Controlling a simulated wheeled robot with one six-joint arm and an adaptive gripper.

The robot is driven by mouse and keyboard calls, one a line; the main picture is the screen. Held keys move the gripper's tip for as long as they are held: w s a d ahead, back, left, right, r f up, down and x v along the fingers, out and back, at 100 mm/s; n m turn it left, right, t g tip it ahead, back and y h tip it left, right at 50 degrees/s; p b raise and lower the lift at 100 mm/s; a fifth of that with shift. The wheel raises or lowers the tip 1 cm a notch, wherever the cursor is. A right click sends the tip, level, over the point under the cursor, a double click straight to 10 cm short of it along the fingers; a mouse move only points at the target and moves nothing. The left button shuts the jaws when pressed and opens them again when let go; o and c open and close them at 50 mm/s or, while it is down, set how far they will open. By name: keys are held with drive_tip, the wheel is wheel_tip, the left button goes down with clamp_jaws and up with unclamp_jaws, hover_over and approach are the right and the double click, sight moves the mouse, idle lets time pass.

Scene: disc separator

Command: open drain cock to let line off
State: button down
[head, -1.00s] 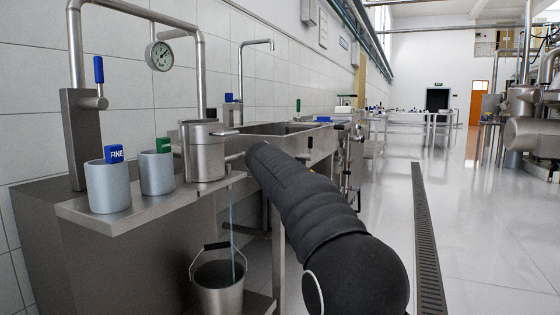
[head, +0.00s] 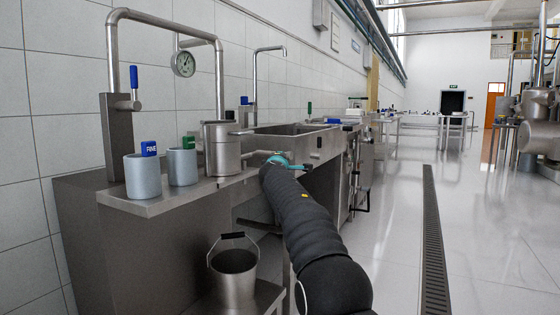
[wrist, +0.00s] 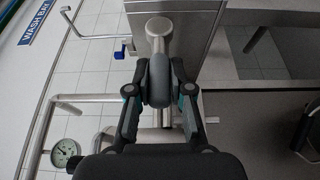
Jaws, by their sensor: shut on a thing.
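My gripper (wrist: 159,90) is shut on a grey rounded handle (wrist: 157,76), with one finger on each side of it. The handle joins a metal pipe stub with a round end (wrist: 159,27); I take this for the drain cock. In the head view my gripper (head: 279,159) is at the end of the pipe beside the sink front, and its fingers are mostly hidden. A steel canister (head: 221,150) stands on the bench ledge left of it. A steel bucket (head: 233,278) with a raised handle hangs or stands below; no stream falls into it.
Two grey cups with blue FINE (head: 143,178) and green (head: 182,167) tags stand on the ledge. A steel sink (head: 285,136) adjoins the wall. A gauge (head: 183,64) is on the pipework. Open floor and a drain grate (head: 432,235) lie to the right.

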drive_tip(key=c, duration=1)
unclamp_jaws()
drive_tip(key=shift+d, duration=0.15)
drive_tip(key=shift+c, duration=0.2)
drive_tip(key=shift+s+a, duration=0.2)
drive_tip(key=shift+s, duration=0.4)
drive_tip(key=s+a, duration=0.1)
drive_tip(key=s, duration=0.9)
drive_tip(key=shift+s+a+f, duration=0.15)
drive_tip(key=shift+s+a, duration=0.15)
drive_tip(key=shift+a, duration=0.1)
